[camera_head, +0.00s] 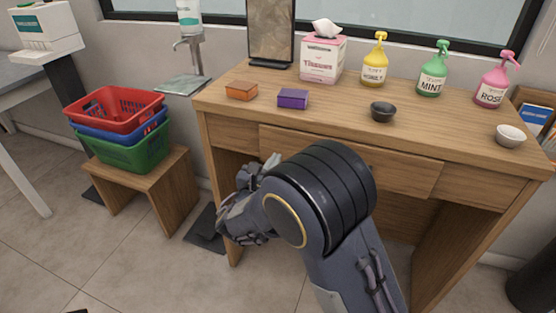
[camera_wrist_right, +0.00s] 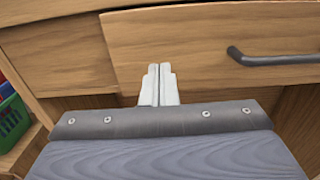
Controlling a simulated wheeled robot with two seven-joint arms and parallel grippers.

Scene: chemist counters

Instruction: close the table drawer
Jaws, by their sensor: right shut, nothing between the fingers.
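The wooden table (camera_head: 455,146) stands ahead, with its drawer front (camera_head: 405,175) below the top; my right arm hides part of it. The drawer front seems to stand slightly proud of the frame, but I cannot tell how far it is out. In the right wrist view the drawer front (camera_wrist_right: 200,40) fills the upper right, with a dark bar handle (camera_wrist_right: 275,58) to the right of my fingers. My right gripper (camera_wrist_right: 159,72) is shut and empty, its fingertips at the drawer front's lower left part. I cannot tell whether they touch it. My left gripper is out of view.
An orange box (camera_head: 241,91), a purple box (camera_head: 293,98), a tissue box (camera_head: 322,58), a dark bowl (camera_head: 382,111), a white bowl (camera_head: 510,136) and soap bottles stand on the tabletop. Stacked baskets (camera_head: 130,150) sit on a low stool (camera_head: 160,185) at left.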

